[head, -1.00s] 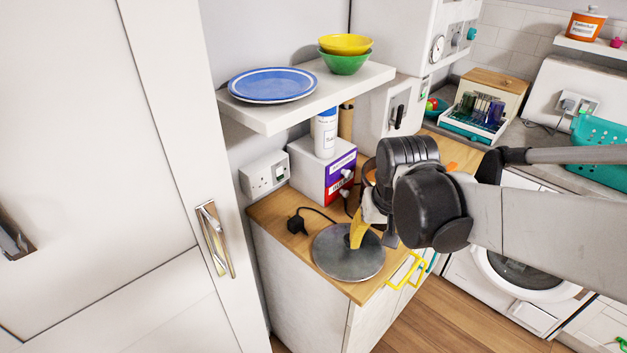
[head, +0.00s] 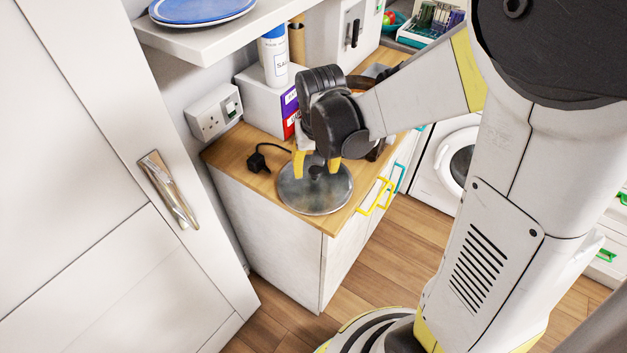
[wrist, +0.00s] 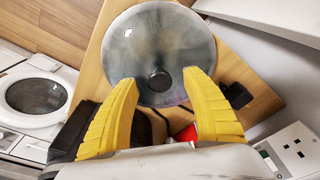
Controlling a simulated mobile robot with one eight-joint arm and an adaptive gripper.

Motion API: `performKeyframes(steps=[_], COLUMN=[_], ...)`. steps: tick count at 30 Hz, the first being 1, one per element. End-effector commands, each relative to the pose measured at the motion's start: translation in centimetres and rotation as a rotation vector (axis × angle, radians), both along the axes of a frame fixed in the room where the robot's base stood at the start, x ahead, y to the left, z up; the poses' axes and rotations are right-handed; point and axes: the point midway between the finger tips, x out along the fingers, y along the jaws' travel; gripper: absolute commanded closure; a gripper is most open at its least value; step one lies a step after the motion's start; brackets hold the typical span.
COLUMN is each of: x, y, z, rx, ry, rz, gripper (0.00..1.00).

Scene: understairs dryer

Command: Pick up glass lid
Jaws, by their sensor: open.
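The glass lid (head: 315,197) lies flat on the wooden counter near its front end. It is round and grey, see-through, with a dark knob in the middle. In the wrist view the lid (wrist: 160,45) fills the top centre, and its knob (wrist: 159,80) sits between the yellow fingertips. My gripper (head: 317,170) is open above the lid, with one finger on each side of the knob. In the wrist view my gripper (wrist: 160,82) holds nothing. I cannot tell whether the fingertips touch the lid.
A black plug (head: 257,162) with a cord lies beside the lid. A shelf (head: 200,40) with a blue plate (head: 202,9) overhangs the back of the counter. A wall socket (head: 213,116), a white bottle (head: 273,57) and a tall cupboard door (head: 90,150) are close by.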

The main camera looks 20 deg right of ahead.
Motion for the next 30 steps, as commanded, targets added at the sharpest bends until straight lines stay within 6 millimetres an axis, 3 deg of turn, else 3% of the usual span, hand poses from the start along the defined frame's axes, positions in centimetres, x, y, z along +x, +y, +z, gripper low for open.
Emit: performKeyframes(steps=[1,3,10,15,16,30], x=[0.17,0.28,0.30,0.30,0.30,0.13], y=[-0.07,-0.10,-0.11,-0.12,-0.11,0.11], z=[-1.26,-1.92,-1.88,-1.87,-1.87,-1.11], rx=[0.000,0.000,0.000,0.000,0.000,0.000], ry=[0.000,0.000,0.000,0.000,0.000,0.000], rz=[0.000,-0.001,-0.001,-0.001,-0.001,0.000], gripper=[0.44,0.44,0.44,0.94,1.00,1.00])
